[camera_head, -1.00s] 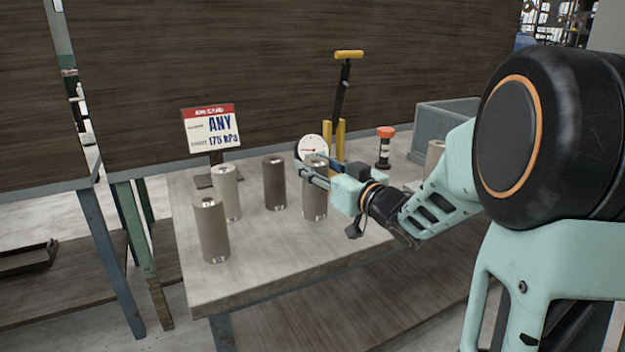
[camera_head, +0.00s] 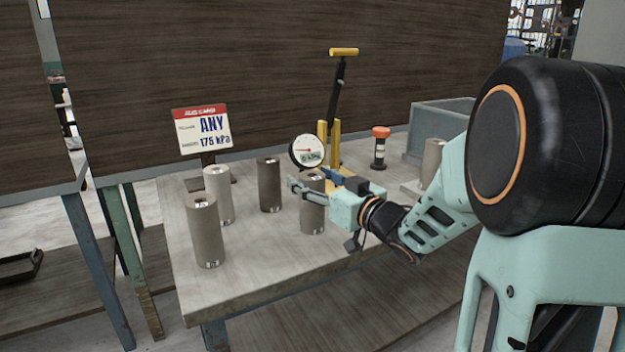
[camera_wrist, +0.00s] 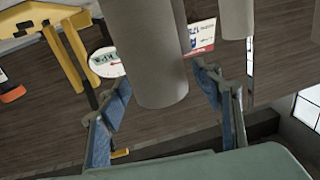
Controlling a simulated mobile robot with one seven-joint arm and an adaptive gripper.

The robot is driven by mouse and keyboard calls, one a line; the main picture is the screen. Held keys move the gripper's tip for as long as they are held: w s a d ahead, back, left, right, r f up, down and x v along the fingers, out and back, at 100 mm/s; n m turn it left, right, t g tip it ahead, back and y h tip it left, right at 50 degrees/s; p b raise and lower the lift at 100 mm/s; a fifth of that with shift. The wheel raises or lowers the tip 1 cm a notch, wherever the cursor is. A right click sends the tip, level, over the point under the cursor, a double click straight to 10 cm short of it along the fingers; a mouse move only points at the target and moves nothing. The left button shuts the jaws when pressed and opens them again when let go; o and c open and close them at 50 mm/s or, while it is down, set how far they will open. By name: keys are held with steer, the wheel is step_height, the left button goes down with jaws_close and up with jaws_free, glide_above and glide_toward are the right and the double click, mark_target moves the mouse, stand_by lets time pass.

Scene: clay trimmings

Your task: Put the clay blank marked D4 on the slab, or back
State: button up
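Several upright clay cylinders stand on the table (camera_head: 255,275): a front left one (camera_head: 207,235), a pale one behind it (camera_head: 218,190), a dark one (camera_head: 269,187), one at my gripper (camera_head: 313,217) and one at the far right (camera_head: 433,158). Their labels are too small to read, so I cannot tell which is D4. My gripper (camera_head: 301,188) is at the upper part of the fourth cylinder. In the wrist view its fingers are apart, on either side of a cylinder (camera_wrist: 158,70), with a gap visible at the right finger. I cannot clearly identify the slab.
A sign (camera_head: 202,130) reading "ANY 175 kPa" stands at the back left. A round dial gauge (camera_head: 308,150), a yellow-handled tool (camera_head: 340,85) and an orange-topped item (camera_head: 380,148) stand behind my gripper. A grey bin (camera_head: 440,120) is at the back right. The table front is clear.

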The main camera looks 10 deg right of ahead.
steer(key=shift+r, duration=0.2)
steer(key=p+v, duration=0.2)
steer(key=v, duration=1)
steer(key=shift+d, duration=0.1)
